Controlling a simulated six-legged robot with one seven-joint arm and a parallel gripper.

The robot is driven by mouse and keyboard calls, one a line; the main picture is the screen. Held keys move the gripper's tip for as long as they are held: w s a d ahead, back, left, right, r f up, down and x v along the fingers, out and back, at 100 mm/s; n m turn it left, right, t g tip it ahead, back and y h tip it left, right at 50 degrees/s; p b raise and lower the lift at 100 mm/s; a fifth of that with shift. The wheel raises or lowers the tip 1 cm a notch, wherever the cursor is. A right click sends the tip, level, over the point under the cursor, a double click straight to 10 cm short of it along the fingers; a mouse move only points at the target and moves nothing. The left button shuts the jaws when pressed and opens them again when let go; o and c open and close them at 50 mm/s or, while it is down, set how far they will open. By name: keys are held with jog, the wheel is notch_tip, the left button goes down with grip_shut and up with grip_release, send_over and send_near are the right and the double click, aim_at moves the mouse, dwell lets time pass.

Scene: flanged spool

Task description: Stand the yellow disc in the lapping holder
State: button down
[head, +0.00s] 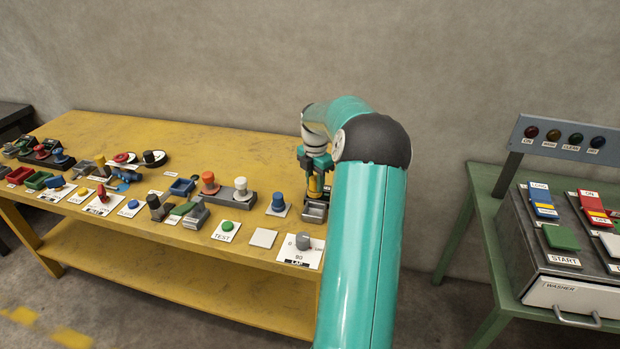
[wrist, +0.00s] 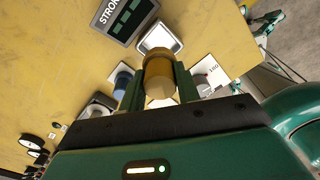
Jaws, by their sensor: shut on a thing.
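My gripper (head: 316,172) is at the right end of the yellow bench, with its jaws pointing down. It is shut on the yellow disc (head: 316,188), which shows below the fingers. In the wrist view the disc (wrist: 160,72) is a golden, thick round piece with a paler end face, between the two green fingers. A small grey open-topped box (head: 315,212), possibly the lapping holder, is just below the disc. I cannot tell whether the disc touches it. In the wrist view a white-rimmed square (wrist: 161,36) lies just beyond the disc.
A grey dial (head: 303,241) on a plate marked LAP is close in front. A blue knob (head: 278,201), a white pad (head: 263,238) and a green TEST button (head: 227,225) are to the left. A green table (head: 480,190) with a washer panel is at right.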

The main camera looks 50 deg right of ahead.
aim_at(315, 192)
jog(key=shift+w+f, duration=0.25)
jog(key=shift+f, duration=0.45)
jog(key=shift+s+f, duration=0.15)
jog(key=shift+s, duration=0.2)
jog(key=shift+w+f, duration=0.2)
jog(key=shift+f, duration=0.55)
jog(key=shift+s+f, duration=0.15)
jog(key=shift+f, duration=2.5)
